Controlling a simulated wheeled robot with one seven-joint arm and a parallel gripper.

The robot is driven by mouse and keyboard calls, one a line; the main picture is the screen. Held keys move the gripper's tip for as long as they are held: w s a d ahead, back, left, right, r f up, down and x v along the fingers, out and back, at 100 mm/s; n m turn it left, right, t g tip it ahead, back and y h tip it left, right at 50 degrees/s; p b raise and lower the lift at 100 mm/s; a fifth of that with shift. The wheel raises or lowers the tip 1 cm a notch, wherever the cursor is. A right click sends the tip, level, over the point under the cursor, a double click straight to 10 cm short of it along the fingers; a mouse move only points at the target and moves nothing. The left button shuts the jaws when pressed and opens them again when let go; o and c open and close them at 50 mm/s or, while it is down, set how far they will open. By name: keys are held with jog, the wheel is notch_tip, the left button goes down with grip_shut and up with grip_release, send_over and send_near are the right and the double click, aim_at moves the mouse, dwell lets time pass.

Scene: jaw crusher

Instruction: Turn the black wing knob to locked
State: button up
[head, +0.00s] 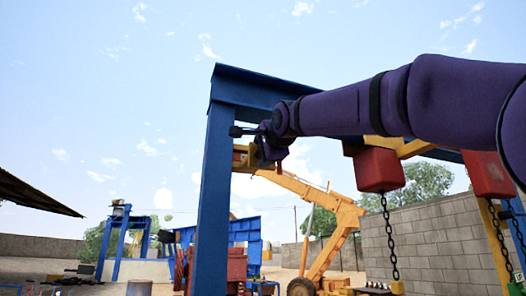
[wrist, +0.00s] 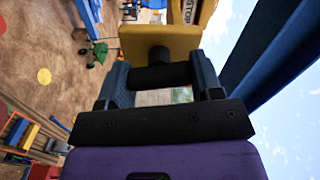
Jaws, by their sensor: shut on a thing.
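The black wing knob (wrist: 160,77) shows in the wrist view as a dark bar on the front of a yellow box (wrist: 150,38). My gripper (wrist: 160,80) is shut on the knob, with one finger on each side of it. The far side of the knob is hidden, and I cannot tell its turned position. In the head view the yellow box (head: 240,158) sits beside the blue post, and my gripper (head: 264,146) is against it. My own wrist hides the knob there.
A blue steel frame (head: 217,180) stands close to my gripper; its beam (wrist: 275,55) also shows in the wrist view. Red hoist blocks (head: 379,170) with chains hang below my arm. A yellow crane boom (head: 320,197) and a grey block wall (head: 435,220) stand behind.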

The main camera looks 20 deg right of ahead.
jog(key=shift+f+m, duration=0.1)
jog(key=shift+m, duration=1)
jog(key=o, duration=0.9)
jog(key=shift+s, duration=0.1)
jog(key=s, duration=1)
jog(key=shift+s, duration=0.3)
